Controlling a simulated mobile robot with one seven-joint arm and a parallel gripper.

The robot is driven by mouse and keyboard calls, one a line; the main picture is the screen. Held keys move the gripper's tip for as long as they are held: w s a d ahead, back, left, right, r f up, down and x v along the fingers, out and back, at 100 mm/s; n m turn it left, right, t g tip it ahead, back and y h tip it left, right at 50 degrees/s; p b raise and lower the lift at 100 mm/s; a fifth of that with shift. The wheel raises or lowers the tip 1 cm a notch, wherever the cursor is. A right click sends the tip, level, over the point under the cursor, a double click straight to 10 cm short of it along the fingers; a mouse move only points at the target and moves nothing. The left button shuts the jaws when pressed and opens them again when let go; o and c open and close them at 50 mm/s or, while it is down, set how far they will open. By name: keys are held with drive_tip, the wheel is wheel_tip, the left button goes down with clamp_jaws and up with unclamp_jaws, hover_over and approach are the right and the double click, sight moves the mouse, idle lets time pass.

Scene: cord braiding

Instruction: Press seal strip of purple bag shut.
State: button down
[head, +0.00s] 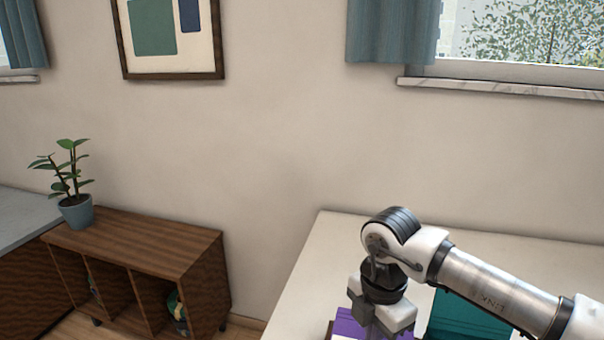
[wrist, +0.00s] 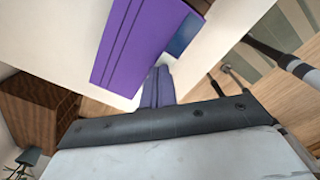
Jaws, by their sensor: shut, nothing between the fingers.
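The purple bag (head: 352,324) lies on the pale table at the bottom of the head view, partly hidden by my gripper (head: 383,326). In the wrist view the purple bag (wrist: 140,42) fills the upper middle, with long parallel lines running along it. My gripper (wrist: 157,86) is shut and empty, with its fingers close to the bag's near end. I cannot tell whether the fingertips touch the bag or whether its seal strip is closed.
A teal item (head: 462,318) lies right of the bag, partly behind my arm. The table (head: 310,270) is bare on its left and back. A wooden shelf (head: 140,245) with a potted plant (head: 74,195) stands at left. A blue patch (wrist: 187,35) borders the bag.

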sight(346, 331)
drive_tip(key=shift+f+b, duration=0.35)
drive_tip(key=shift+b, duration=0.15)
drive_tip(key=shift+r, duration=0.25)
idle(0.6)
drive_tip(key=shift+r, duration=0.4)
drive_tip(key=shift+w+a+b, duration=0.25)
drive_tip(key=shift+a, duration=0.5)
drive_tip(key=shift+w+a+b, duration=0.2)
drive_tip(key=shift+a+b, duration=0.1)
drive_tip(key=shift+a, duration=0.5)
drive_tip(key=shift+w+a+b, duration=0.25)
drive_tip(key=shift+a, duration=0.5)
drive_tip(key=shift+f+b, duration=0.65)
drive_tip(key=shift+b, duration=0.15)
wheel_tip(346, 331, up, 8)
drive_tip(key=p, duration=0.4)
